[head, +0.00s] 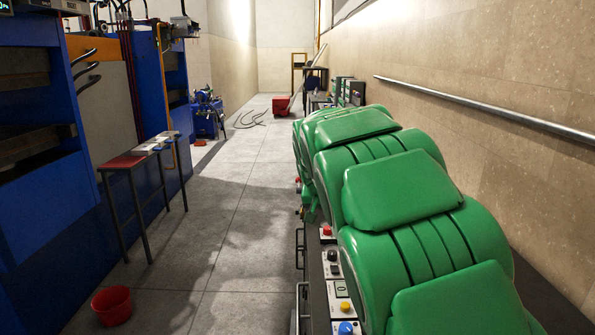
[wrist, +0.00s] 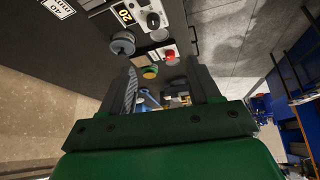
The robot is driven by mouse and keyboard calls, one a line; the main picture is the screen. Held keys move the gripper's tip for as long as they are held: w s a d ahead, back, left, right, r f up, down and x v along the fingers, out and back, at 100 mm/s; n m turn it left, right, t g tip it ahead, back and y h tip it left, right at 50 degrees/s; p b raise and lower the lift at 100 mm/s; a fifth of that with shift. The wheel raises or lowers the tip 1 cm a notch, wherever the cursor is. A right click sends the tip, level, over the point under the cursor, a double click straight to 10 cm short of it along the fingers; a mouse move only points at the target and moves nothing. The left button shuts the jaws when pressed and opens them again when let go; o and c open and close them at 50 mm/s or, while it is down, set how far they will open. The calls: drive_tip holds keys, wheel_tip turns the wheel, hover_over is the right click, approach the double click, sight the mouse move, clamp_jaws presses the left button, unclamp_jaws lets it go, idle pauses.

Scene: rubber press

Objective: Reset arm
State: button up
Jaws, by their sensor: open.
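My green arm fills the right of the head view, folded over a dark bench with a control panel. In the wrist view my gripper (wrist: 168,80) shows its two dark fingers, spread apart with nothing held between them. Behind the fingers is the panel, with a red button (wrist: 170,57), a yellow button (wrist: 150,73) and a black knob (wrist: 153,20). I cannot tell whether the fingers touch the panel. In the head view my fingers are hidden behind the arm.
A metal rail (head: 480,106) runs along the right wall. A red bucket (head: 112,305) is on the floor near front left. The grey floor aisle is mostly clear; a red box (head: 281,105) and cables lie farther back.

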drive_tip(key=s+a+r+n+t+y, duration=0.1)
drive_tip(key=s+a+r+n, duration=0.15)
drive_tip(key=s+r, duration=0.5)
drive_tip(key=s+a+r+n, duration=0.1)
drive_tip(key=s+r+n, duration=0.25)
drive_tip(key=s, duration=0.65)
drive_tip(key=s+d+f+m+g, duration=0.1)
drive_tip(key=s+d+f+g, duration=0.1)
drive_tip(key=s+f, duration=0.4)
drive_tip(key=s+d+f+m+g, duration=0.1)
drive_tip(key=s+d+f+g, duration=0.2)
drive_tip(key=s, duration=1.4)
drive_tip(key=s+d+f+m+g, duration=0.2)
drive_tip(key=s+d+f, duration=0.4)
drive_tip(key=s, duration=0.5)
wheel_tip(320, 180, down, 3)
drive_tip(key=shift+s+d+r+g+y, duration=0.15)
drive_tip(key=shift+s+g+y, duration=0.2)
drive_tip(key=shift+g, duration=0.35)
